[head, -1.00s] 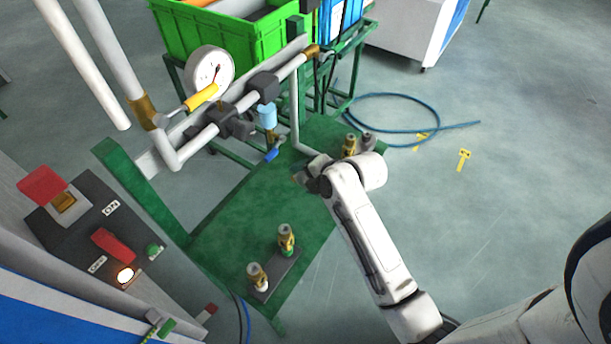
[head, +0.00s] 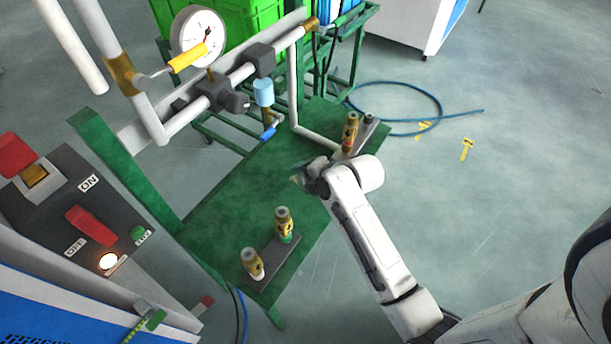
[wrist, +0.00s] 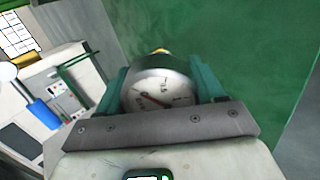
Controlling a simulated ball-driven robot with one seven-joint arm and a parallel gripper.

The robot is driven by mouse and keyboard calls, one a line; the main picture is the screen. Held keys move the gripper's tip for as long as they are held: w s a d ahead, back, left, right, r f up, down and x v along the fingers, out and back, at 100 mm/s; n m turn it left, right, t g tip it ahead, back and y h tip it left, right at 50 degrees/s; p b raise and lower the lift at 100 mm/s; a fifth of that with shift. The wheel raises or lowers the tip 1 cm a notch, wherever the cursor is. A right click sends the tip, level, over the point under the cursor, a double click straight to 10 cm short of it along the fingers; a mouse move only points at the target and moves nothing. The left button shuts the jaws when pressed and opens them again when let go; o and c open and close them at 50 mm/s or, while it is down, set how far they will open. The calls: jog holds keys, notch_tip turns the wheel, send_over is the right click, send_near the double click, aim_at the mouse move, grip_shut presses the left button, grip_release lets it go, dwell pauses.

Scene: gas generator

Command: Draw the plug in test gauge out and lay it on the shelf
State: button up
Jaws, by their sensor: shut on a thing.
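My gripper (head: 306,177) is over the green shelf (head: 225,200), near its right side, in the head view. In the wrist view my gripper (wrist: 161,75) is shut on the round test gauge (wrist: 160,93), with one green finger on each side. Its pale dial with a dark needle faces the wrist camera, and a bit of brass shows at its far edge. In the head view the held gauge is mostly hidden by the gripper. No fitting shows around it in the wrist view, only green surface behind. I cannot tell the height of the gap to the shelf.
Brass fittings (head: 285,223) stand at the front, another (head: 351,130) at the back right. A control panel (head: 75,215) is at left. The shelf's middle is bare.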

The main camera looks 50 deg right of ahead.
jog(key=shift+f, duration=0.35)
jog(key=o, duration=1.6)
jog(key=shift+s, duration=0.1)
jog(key=p+v, duration=0.1)
jog(key=v, duration=0.9)
jog(key=shift+s+r, duration=0.2)
jog(key=shift+r, duration=0.1)
jog(key=shift+a, duration=0.1)
